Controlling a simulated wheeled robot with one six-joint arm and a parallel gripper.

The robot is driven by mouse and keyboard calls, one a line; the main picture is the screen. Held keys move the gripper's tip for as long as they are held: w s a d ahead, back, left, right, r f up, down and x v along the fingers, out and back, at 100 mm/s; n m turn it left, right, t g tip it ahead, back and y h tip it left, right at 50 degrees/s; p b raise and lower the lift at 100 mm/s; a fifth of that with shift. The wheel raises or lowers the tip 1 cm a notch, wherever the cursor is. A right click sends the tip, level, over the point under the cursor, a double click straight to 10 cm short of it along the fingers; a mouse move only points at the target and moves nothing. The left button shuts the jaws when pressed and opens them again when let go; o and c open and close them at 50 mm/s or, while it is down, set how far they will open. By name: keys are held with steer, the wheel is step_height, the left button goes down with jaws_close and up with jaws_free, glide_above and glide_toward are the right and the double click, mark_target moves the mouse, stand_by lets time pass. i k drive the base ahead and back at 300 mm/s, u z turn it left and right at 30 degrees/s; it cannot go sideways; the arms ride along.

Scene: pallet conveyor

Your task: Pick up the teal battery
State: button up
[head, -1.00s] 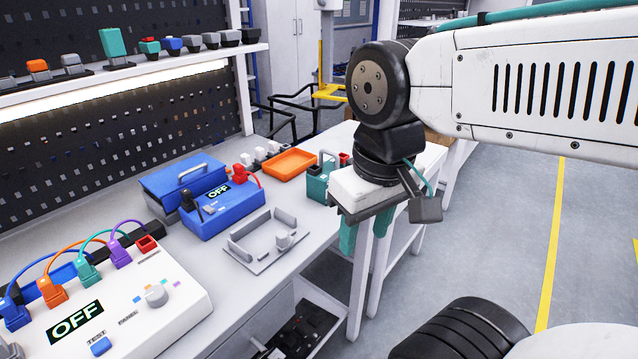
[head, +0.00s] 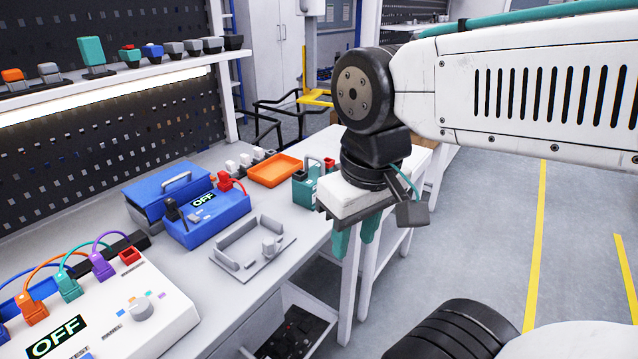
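The teal battery (head: 304,190) stands on the far right part of the workbench, with a dark and a red terminal on top. My gripper (head: 354,250) hangs in front of it and to the right, near the bench's right edge. Its white and black body hides part of the battery's right side. Its two teal fingers point down with a gap between them and nothing visible in the gap. The fingers appear apart from the battery.
On the bench are an orange tray (head: 274,183), a blue device marked OFF (head: 215,222), a grey fixture (head: 252,262) and a white panel with coloured plugs (head: 130,325). Open floor lies right.

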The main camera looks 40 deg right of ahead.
mark_target(304, 182)
steer(key=z, duration=0.55)
steer(key=k, duration=0.65)
steer(key=z, duration=0.75)
steer(key=i, duration=1.45)
steer(key=u, duration=0.8)
